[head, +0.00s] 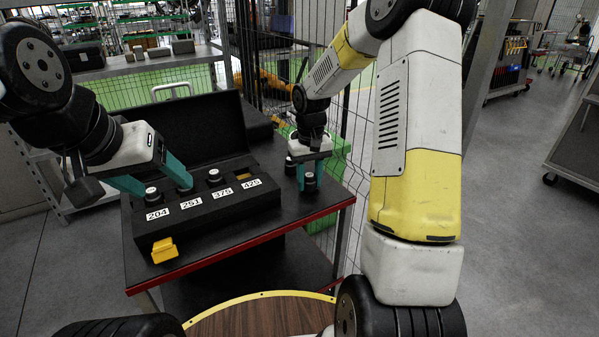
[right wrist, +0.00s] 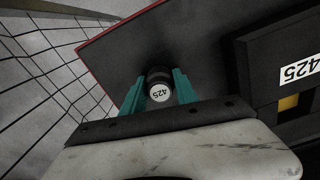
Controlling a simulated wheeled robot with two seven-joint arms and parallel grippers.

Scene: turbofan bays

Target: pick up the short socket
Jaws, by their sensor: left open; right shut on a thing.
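The 425 place shows yellow and no socket.
The black case (head: 222,208) has its lid (head: 203,128) raised behind it. A yellow piece (head: 164,250) is at its front left. The dark table (head: 285,222) has a red edge and free room right of the case. A wire mesh fence (head: 345,130) stands close behind.

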